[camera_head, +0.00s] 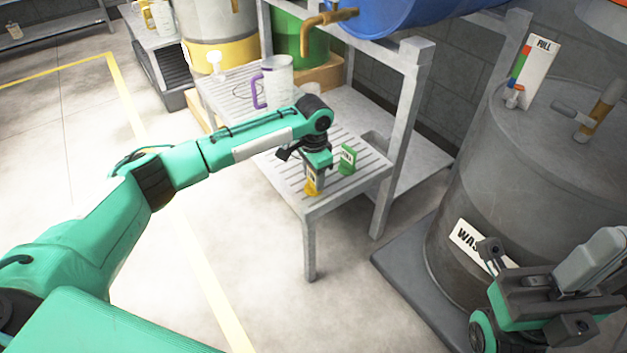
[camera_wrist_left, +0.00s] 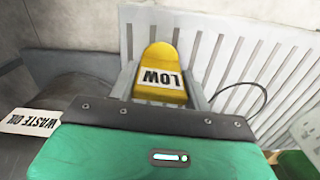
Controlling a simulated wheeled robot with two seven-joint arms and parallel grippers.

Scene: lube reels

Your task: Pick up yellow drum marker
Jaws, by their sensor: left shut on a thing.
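The yellow drum marker (camera_head: 312,183) stands on the slatted grey table near its front end, just under my left gripper (camera_head: 314,172). In the left wrist view the marker (camera_wrist_left: 159,74) shows a white label reading LOW, and it sits between the two fingers. My left gripper is shut on the marker. A green marker (camera_head: 347,160) stands on the same slats just to the right. My right gripper (camera_head: 540,300) is at the lower right, in front of the grey drum; whether its jaws are open I cannot tell.
The slatted table (camera_head: 345,190) also holds a jug with a purple handle (camera_head: 275,82). A grey waste drum (camera_head: 470,180) stands at the right, with a FULL gauge (camera_head: 535,62) on top. A table post (camera_head: 402,140) rises close to the right. The floor at left is clear.

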